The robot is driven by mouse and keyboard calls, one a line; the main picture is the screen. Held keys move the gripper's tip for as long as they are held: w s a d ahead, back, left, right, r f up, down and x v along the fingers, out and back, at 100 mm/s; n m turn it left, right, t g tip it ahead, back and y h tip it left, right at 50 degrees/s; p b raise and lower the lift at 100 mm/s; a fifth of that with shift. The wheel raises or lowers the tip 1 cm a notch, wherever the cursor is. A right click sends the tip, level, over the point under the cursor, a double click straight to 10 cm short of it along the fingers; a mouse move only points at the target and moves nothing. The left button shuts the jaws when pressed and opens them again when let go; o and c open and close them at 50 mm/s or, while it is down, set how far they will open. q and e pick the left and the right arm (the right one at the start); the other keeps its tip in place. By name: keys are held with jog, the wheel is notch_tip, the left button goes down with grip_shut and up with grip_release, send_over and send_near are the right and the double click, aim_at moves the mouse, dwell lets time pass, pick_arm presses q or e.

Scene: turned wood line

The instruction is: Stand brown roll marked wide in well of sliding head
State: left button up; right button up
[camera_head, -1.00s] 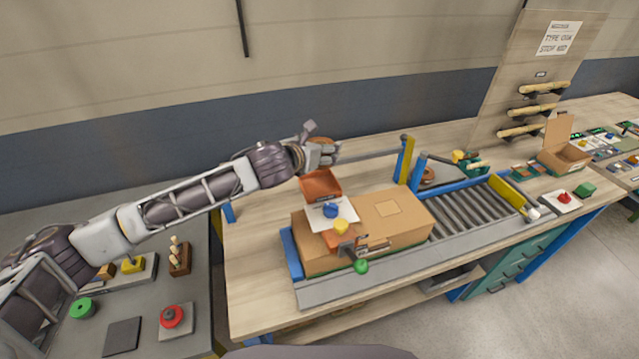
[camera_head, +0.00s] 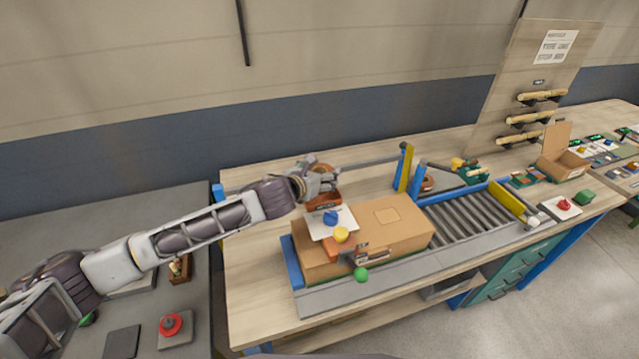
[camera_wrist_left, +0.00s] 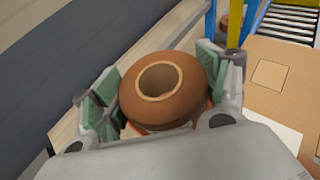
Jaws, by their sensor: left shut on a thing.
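My left gripper (camera_head: 322,180) is shut on a brown roll (camera_head: 318,168). In the left wrist view the roll (camera_wrist_left: 150,114) sits between the green finger pads (camera_wrist_left: 163,98), with its pale-rimmed hole facing the camera. No mark on it is readable. My right gripper is not in view.
A white plate (camera_head: 345,216) with blue (camera_head: 331,218) and yellow (camera_head: 341,234) knobs is close in front of the gripper. Blue and yellow posts (camera_head: 404,168) stand to the right.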

pick_arm(q)
jog(key=shift+f, duration=1.8)
jog(key=shift+f, duration=0.15)
jog(key=o, duration=1.1)
jog(key=shift+c, duration=0.2)
jog(key=b+v, duration=0.1)
jog(key=v, duration=1.1)
